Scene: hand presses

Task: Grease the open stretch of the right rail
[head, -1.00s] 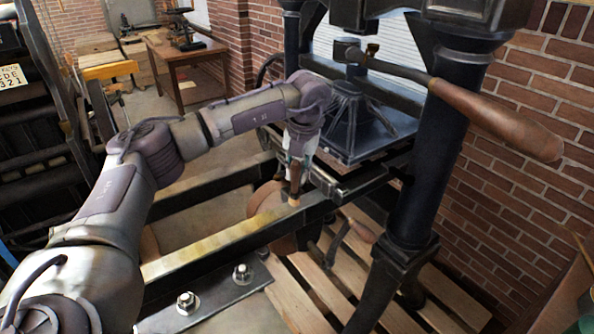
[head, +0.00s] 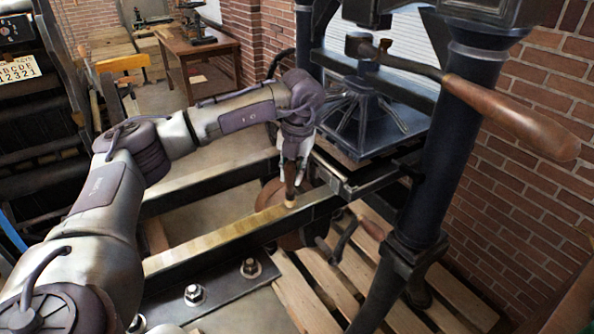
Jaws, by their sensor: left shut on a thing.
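The right rail (head: 225,238) is the nearer dark beam, running from lower left up to the press bed. Its top face has a yellowish-tan coat from the left end to about the brush. My left gripper (head: 291,172) is shut on a brush (head: 290,195) and holds it nearly upright, with its pale tip at the rail top near the bed. I cannot tell for sure that the tip touches. The fingers partly hide the brush handle. My right gripper is not in view.
The press bed (head: 350,182) and a dark post (head: 440,140) stand just right of the brush. A wooden-handled lever (head: 510,115) juts out above. The farther rail (head: 215,183) runs behind. A crank handle (head: 371,229) and pallet slats (head: 330,285) are below.

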